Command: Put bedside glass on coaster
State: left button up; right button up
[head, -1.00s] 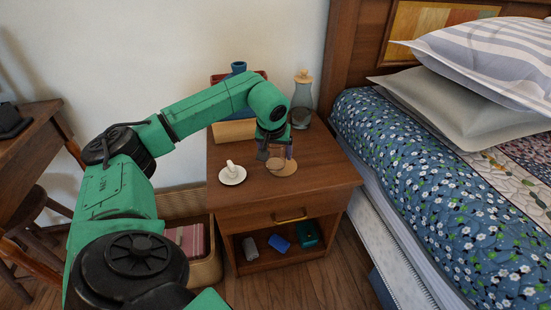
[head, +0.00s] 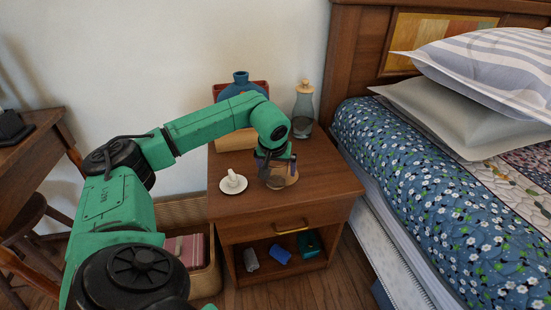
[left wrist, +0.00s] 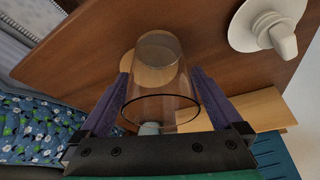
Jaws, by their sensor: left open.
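The clear bedside glass (head: 277,182) is at the right middle of the nightstand top. In the left wrist view the glass (left wrist: 160,85) is upright, its rim toward me, between my fingers. My left gripper (head: 273,155) is open, one finger on each side of the glass. In the left wrist view the gripper (left wrist: 160,98) shows no clear grip on it. The round tan coaster (head: 291,172) lies at the glass, partly hidden by the gripper and glass. It also shows beside the glass base in the left wrist view (left wrist: 129,63). I cannot tell whether the base overlaps it. My right gripper is out of view.
The bed (head: 440,190) is to the right. The nightstand's front strip (head: 310,195) is clear.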

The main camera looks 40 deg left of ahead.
pick_arm(q)
jog(key=p+v, duration=0.2)
jog(key=v, duration=0.8)
jog(key=shift+r, duration=0.25)
jog(key=shift+s+r, duration=0.2)
jog(key=shift+r, duration=0.05)
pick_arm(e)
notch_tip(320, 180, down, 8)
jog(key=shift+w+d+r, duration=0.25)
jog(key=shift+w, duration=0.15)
